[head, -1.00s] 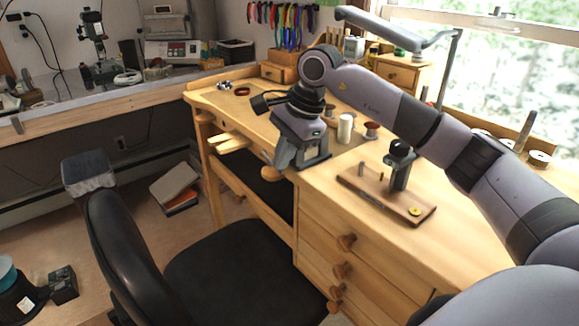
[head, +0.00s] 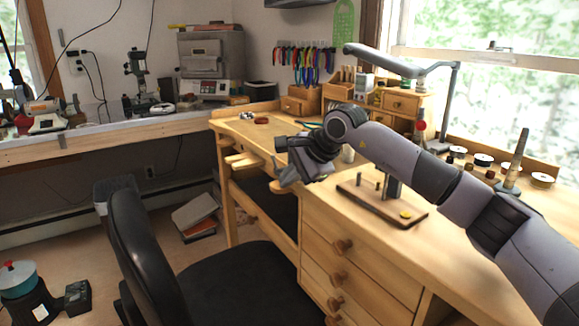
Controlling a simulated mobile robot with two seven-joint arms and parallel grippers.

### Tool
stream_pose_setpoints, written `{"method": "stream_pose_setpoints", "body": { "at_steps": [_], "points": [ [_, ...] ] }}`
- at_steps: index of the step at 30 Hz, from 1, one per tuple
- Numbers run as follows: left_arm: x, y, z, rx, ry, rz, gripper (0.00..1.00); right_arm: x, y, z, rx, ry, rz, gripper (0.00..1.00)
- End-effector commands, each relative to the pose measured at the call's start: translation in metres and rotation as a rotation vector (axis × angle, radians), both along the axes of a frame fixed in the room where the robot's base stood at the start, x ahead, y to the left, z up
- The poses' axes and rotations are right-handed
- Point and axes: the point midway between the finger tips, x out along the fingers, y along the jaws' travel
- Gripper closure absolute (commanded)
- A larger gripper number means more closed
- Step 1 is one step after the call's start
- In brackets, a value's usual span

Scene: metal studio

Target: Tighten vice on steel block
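My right arm crosses the picture from the lower right. Its gripper (head: 288,180) hangs over the front edge of the wooden workbench (head: 480,225), near the wooden pegs, tilted down and to the left. Its fingers are small and dark, and I cannot tell whether they are open, shut or holding something. I cannot make out a vice or a steel block for certain; the gripper and forearm cover part of the bench. A wooden board (head: 408,217) with upright metal parts stands on the bench, partly behind the forearm. My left gripper is not in view.
A black chair (head: 150,255) stands in front of the bench, below the gripper. Bench drawers (head: 350,270) face the room. Spools (head: 543,180) and a small drawer cabinet (head: 400,103) line the back. Part of the bench's right side is clear.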

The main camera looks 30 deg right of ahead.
Motion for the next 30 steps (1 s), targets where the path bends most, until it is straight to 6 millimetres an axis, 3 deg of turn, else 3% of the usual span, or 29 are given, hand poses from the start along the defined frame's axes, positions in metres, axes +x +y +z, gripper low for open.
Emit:
{"method": "stream_pose_setpoints", "body": {
  "at_steps": [15, 30],
  "points": [
    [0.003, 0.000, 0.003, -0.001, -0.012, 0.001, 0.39, 0.004, 0.000, -0.019, -0.001, 0.004, 0.001, 1.00],
    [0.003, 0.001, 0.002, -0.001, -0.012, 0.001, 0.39, 0.009, 0.001, -0.026, -0.001, 0.003, 0.000, 1.00]
  ]
}}
